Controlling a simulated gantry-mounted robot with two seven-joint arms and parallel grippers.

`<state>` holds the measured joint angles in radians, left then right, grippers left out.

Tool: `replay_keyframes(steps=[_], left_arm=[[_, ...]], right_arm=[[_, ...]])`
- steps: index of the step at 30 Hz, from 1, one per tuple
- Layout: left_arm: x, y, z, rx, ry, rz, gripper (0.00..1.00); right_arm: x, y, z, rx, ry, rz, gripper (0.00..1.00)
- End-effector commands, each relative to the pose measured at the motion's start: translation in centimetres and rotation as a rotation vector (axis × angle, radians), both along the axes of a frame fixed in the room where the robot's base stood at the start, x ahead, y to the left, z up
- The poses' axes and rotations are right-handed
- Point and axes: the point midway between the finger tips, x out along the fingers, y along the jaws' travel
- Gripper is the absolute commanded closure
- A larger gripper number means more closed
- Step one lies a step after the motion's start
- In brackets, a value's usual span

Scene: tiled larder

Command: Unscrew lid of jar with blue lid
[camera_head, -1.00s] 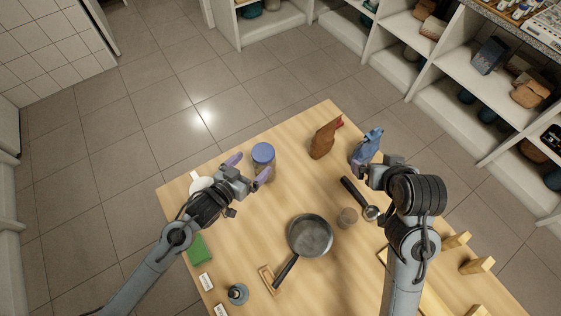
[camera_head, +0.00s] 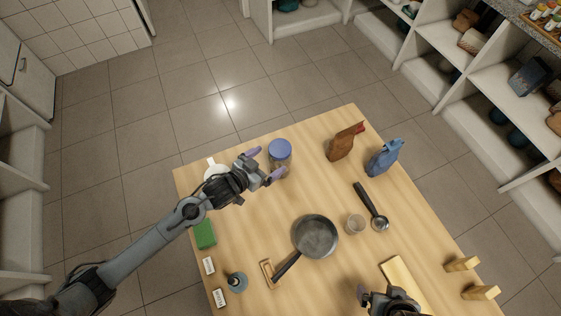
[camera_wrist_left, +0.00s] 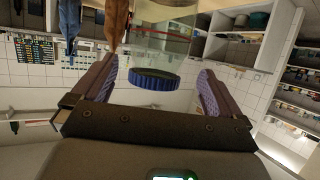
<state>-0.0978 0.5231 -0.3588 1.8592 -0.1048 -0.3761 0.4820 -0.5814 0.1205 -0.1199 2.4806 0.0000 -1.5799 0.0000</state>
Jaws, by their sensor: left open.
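The jar with the blue lid (camera_head: 281,160) stands upright at the far left part of the table; its blue lid (camera_head: 279,148) is on top. My left gripper (camera_head: 265,164) is open beside the jar, its purple fingers spread towards it. In the left wrist view, the blue lid (camera_wrist_left: 154,78) lies between the two open fingers, with a clear gap on each side, and the glass of the jar (camera_wrist_left: 165,43) shows above it in the picture. My right gripper (camera_head: 377,295) is at the bottom edge, partly cut off, and its jaws are unclear.
A white object (camera_head: 214,170) sits close by my left wrist. A brown bag (camera_head: 344,143) and a blue bag (camera_head: 384,158) stand right of the jar. A pan (camera_head: 316,236), a small glass (camera_head: 355,224) and a ladle (camera_head: 371,207) lie nearer. Bare wood separates jar and pan.

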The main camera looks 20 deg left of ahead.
Motion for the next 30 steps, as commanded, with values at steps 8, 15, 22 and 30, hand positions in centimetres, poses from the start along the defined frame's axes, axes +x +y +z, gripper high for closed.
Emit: replay_keyframes(steps=[8, 15, 22, 30], left_arm=[[1.6, -0.7, -0.8, 0.001, 0.000, -0.001, 0.00], [3.6, -1.7, -2.4, 0.000, -0.001, -0.001, 0.00], [5.4, -2.4, -3.2, 0.001, 0.000, -0.001, 0.00], [5.5, -2.4, -3.3, 0.001, -0.001, -0.002, 0.00]], right_arm=[[0.0, 0.0, -0.3, 0.000, 0.000, 0.000, 0.00], [0.0, 0.0, -0.9, 0.000, 0.000, 0.000, 0.00], [0.0, 0.0, -1.2, 0.000, 0.001, 0.000, 0.00], [0.0, 0.0, -1.2, 0.000, 0.001, 0.000, 0.00]])
